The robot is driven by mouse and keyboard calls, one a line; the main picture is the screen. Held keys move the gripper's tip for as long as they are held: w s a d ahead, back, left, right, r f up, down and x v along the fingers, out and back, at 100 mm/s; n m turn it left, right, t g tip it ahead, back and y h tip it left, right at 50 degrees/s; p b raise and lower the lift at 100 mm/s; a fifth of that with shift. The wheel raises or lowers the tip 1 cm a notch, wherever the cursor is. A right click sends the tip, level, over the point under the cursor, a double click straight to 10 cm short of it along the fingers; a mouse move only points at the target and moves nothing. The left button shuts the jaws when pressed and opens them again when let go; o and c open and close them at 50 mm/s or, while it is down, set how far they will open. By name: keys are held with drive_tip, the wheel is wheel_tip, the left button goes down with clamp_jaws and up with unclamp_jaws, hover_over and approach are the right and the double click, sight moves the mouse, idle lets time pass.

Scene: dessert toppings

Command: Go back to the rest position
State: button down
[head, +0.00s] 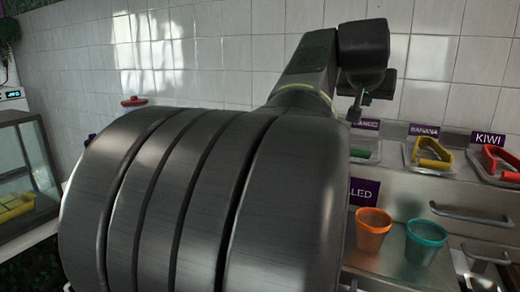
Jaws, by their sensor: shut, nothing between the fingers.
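My arm fills the middle of the head view, large and dark, and reaches up toward the tiled wall. My gripper (357,110) is at its far end, small and dark, above the back edge of the counter near the topping trays. It is shut and holds nothing. It hangs in front of the wall, apart from the trays and cups. Much of the counter behind my arm is hidden.
Trays with a yellow-handled tool (432,153) and a red-handled tool (497,158) stand at the right, labelled banana and kiwi. An orange cup (372,228) and a teal cup (425,242) stand below on the counter. A glass case (22,165) is at the left.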

drive_tip(key=shift+w+d+r+g+y+p, duration=0.15)
drive_tip(key=shift+w+r+g+p, duration=0.25)
drive_tip(key=shift+p, duration=0.5)
drive_tip(key=shift+w+d+r+g+y+p, duration=0.15)
drive_tip(key=shift+w+r+p, duration=0.15)
drive_tip(key=shift+r+p, duration=0.45)
drive_tip(key=shift+f, duration=0.2)
